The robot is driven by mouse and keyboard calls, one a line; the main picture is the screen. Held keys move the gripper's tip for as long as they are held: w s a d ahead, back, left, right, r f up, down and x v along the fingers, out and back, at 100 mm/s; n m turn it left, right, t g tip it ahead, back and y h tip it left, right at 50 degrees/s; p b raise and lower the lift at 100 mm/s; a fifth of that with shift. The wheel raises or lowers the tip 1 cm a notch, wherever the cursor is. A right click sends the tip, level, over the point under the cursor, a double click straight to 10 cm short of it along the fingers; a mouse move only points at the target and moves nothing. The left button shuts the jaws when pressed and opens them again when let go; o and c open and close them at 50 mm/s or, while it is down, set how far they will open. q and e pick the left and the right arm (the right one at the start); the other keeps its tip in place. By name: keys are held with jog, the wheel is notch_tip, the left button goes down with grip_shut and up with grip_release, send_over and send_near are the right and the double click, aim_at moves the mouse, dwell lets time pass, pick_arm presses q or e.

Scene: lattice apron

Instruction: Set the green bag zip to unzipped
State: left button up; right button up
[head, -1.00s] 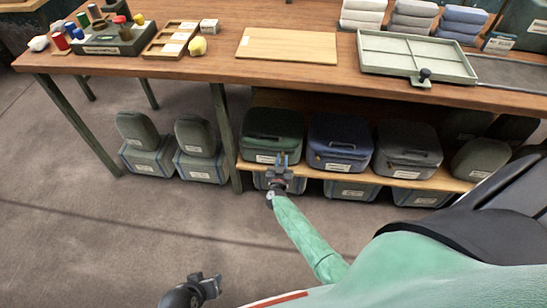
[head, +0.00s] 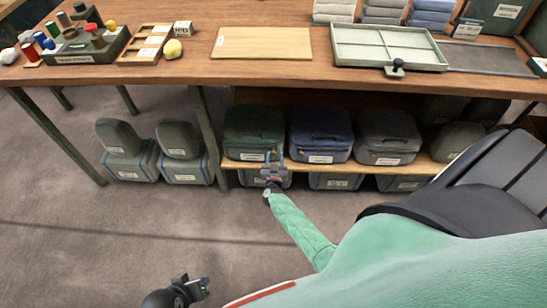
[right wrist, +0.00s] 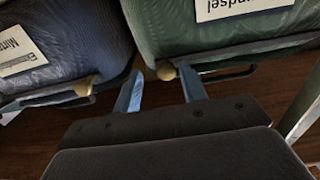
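The green bag (head: 252,130) stands on the low shelf under the table, leftmost of the bags there. In the right wrist view the green bag (right wrist: 225,28) fills the top right. Its round gold zip pull (right wrist: 166,71) is at the bag's left corner in that view. My right gripper (head: 274,157) is at the bag's right front corner. In the wrist view its two blue fingers (right wrist: 160,72) are apart, with the pull between their tips, nearer one finger; contact is unclear. My left gripper (head: 197,287) is low in the head view, away from the bags; its opening is unclear.
A blue bag (head: 321,132) stands close beside the green one, and a grey bag (head: 388,135) beyond it. The shelf edge (head: 345,167) runs below them. A table leg (head: 209,135) stands just left of the green bag. The floor in front is clear.

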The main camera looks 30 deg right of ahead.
jog(key=shift+w+r, duration=0.1)
jog(key=v, duration=0.7)
jog(key=shift+s+a, duration=0.25)
jog(key=shift+s, duration=0.1)
dwell(0.5)
